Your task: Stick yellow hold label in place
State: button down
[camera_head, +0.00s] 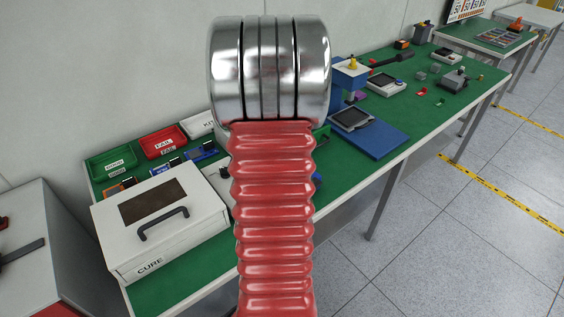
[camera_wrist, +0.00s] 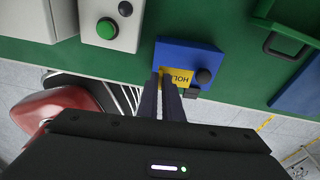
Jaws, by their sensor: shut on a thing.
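The yellow hold label (camera_wrist: 178,77) shows in the wrist view with dark printed letters, upside down in the picture. My gripper (camera_wrist: 166,80) is shut on it, with its two dark fingers close together at the label's near edge. The label lies over a blue block (camera_wrist: 185,52) with a round black knob at its right; I cannot tell whether label and block touch. The fingers hide part of the label. In the head view a red ribbed column with a metal top blocks the middle, and neither gripper nor label can be made out.
A white CURE box (camera_head: 160,226) stands on the green bench. Behind it are a green bin (camera_head: 112,162), a red bin (camera_head: 165,142) and a white bin (camera_head: 198,124). A blue press (camera_head: 372,138) stands farther right. A green-button box (camera_wrist: 108,25) is left of the block.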

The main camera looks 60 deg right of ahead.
jog(key=shift+f, duration=2.3)
jog(key=shift+s, duration=0.1)
jog(key=c, duration=1.8)
grip_release()
jog(key=shift+c, duration=0.2)
notch_tip(320, 180, up, 14)
jog(key=w, duration=0.2)
jog(key=shift+d+f, duration=0.2)
jog(key=shift+d, duration=0.2)
jog(key=shift+r, duration=0.1)
notch_tip(320, 180, up, 7)
jog(key=w, duration=0.1)
jog(key=shift+d, duration=0.15)
